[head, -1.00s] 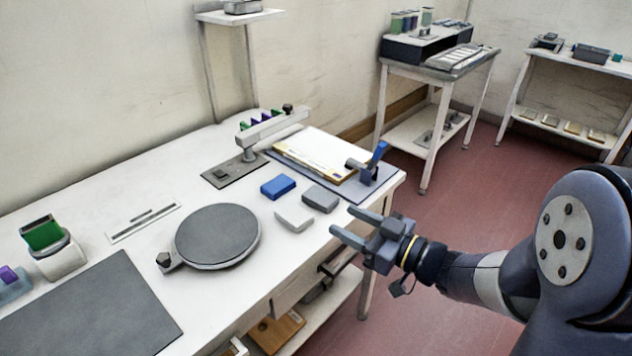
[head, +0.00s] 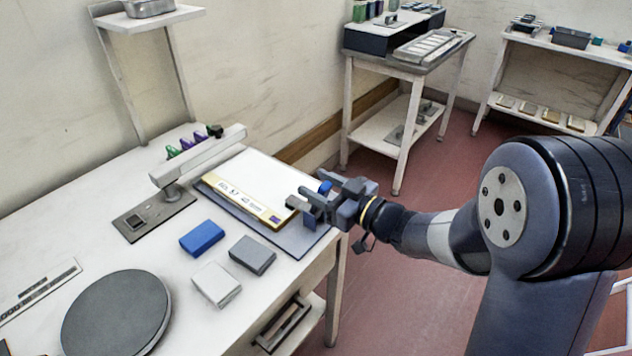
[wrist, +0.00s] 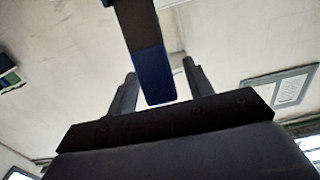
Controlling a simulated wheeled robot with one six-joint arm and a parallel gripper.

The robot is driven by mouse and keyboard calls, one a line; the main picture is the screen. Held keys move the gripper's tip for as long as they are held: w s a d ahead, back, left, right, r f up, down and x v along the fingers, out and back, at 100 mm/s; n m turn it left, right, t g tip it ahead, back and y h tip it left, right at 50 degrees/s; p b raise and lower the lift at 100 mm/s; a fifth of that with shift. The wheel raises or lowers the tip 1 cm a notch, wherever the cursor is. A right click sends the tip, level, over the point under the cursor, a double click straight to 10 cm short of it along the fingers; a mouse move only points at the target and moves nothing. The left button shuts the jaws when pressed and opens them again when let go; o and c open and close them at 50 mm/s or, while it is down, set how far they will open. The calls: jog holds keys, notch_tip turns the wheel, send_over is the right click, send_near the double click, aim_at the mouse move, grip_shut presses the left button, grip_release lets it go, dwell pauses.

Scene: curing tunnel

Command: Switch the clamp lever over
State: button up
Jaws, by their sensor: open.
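The clamp lever (head: 325,187) is mostly hidden behind my gripper in the head view, with only a bit of its blue handle showing. The clamp's grey body (head: 297,203) stands at the right end of a board on the bench. In the wrist view the blue lever (wrist: 151,65) comes down from the top, its end between my two fingers. My gripper (head: 318,192) is open around the lever; it also shows in the wrist view (wrist: 162,82). There is a gap on each side, and I cannot tell whether either finger touches.
A white sheet (head: 247,187) lies on the board beside the clamp. A blue block (head: 202,238), a grey block (head: 252,255) and a white block (head: 216,284) sit nearby. A swing arm (head: 200,157) stands behind. Red floor is free right of the bench.

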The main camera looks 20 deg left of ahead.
jog(key=shift+w+a, duration=0.25)
jog(key=shift+a, duration=0.3)
grip_shut()
